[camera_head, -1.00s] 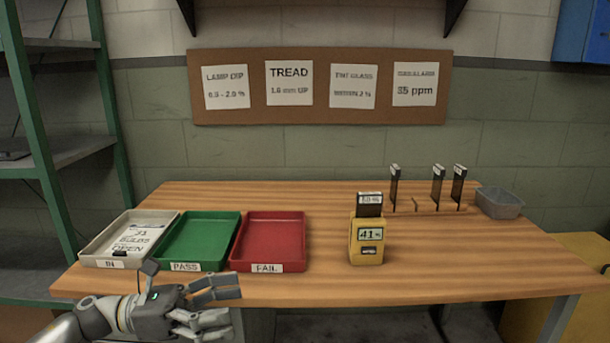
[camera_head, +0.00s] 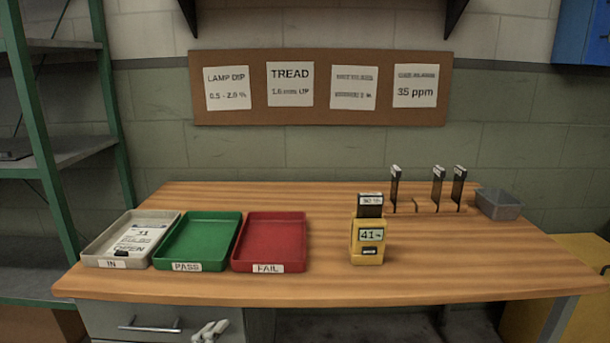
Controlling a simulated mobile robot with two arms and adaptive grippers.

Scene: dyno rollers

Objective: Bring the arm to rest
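Only a small pale part of my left gripper (camera_head: 210,332) shows at the bottom edge of the head view, below the table's front edge and in front of the drawer unit. The rest of it and its arm are out of the picture, so I cannot tell whether it is open or shut. My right gripper is not in view.
On the wooden table (camera_head: 330,285) stand an IN tray (camera_head: 100,257) with a printed card, an empty green PASS tray (camera_head: 198,240) and an empty red FAIL tray (camera_head: 270,240). A yellow meter (camera_head: 368,245) reading 41 holds a dark strip. A grey bin (camera_head: 498,205) stands at right.

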